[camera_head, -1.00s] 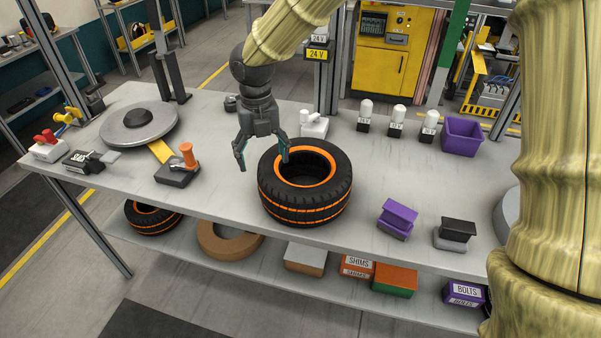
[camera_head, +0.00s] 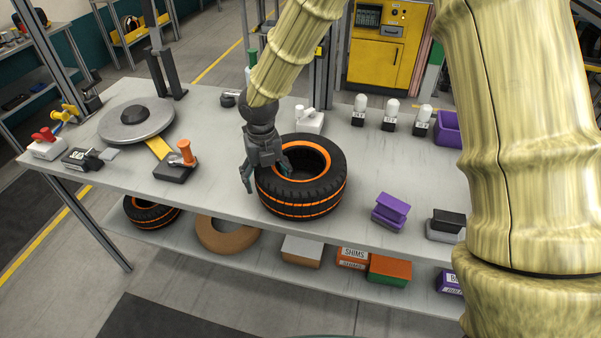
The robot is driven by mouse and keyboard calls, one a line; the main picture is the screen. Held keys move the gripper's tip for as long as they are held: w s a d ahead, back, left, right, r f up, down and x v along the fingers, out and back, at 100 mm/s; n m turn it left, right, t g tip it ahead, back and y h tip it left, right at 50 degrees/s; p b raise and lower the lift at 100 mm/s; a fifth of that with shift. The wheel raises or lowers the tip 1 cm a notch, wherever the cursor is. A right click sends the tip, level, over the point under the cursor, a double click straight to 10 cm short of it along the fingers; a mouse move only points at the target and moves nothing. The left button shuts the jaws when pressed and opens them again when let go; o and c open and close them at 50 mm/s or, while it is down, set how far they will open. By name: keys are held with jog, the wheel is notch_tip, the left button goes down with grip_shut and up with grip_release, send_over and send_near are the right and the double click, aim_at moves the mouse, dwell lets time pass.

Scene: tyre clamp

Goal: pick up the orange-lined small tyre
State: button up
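A black tyre (camera_head: 302,200) with orange lines on its tread and an orange inner rim lies flat on the grey bench. My gripper (camera_head: 268,178) is low at this tyre's left side, pointing down. Its fingers are spread, with one outside the left wall and the other over the hole side. I cannot tell whether either finger touches the rubber. A second black tyre (camera_head: 152,213) with orange lines lies on the lower shelf at the left, partly hidden under the bench top.
A round grey clamp plate (camera_head: 122,128) and an orange-handled device (camera_head: 177,172) stand left on the bench. A white-handled block (camera_head: 309,120) is behind the tyre. Purple blocks (camera_head: 391,210) sit to its right. A brown ring (camera_head: 226,240) and boxes are on the shelf.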

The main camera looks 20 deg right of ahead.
grip_shut()
jog(key=shift+w, duration=0.1)
dwell(0.3)
jog(key=shift+r, duration=0.15)
